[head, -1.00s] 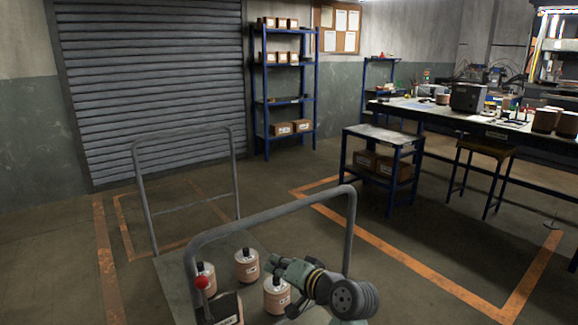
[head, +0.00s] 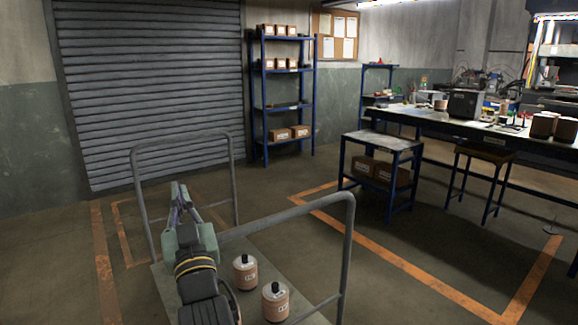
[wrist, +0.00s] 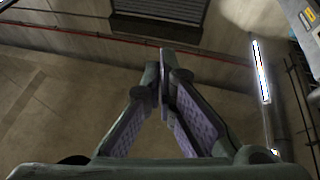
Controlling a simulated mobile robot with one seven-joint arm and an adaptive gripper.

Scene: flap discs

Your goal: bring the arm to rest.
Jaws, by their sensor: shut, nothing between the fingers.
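My gripper (head: 178,192) is at the end of my arm, over the left part of the cart in the head view, pointing away toward the shutter. In the wrist view my gripper (wrist: 165,75) has its fingertips together with nothing between them. Behind the fingers that view shows wall, a slatted shutter and a bright ceiling lamp.
A flat cart (head: 334,262) with grey tube handles stands below my arm. Two labelled canisters with black tops, a rear one (head: 245,272) and a front one (head: 275,301), stand on it. A blue shelf (head: 284,98), small table (head: 384,146) and workbench (head: 480,122) stand beyond.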

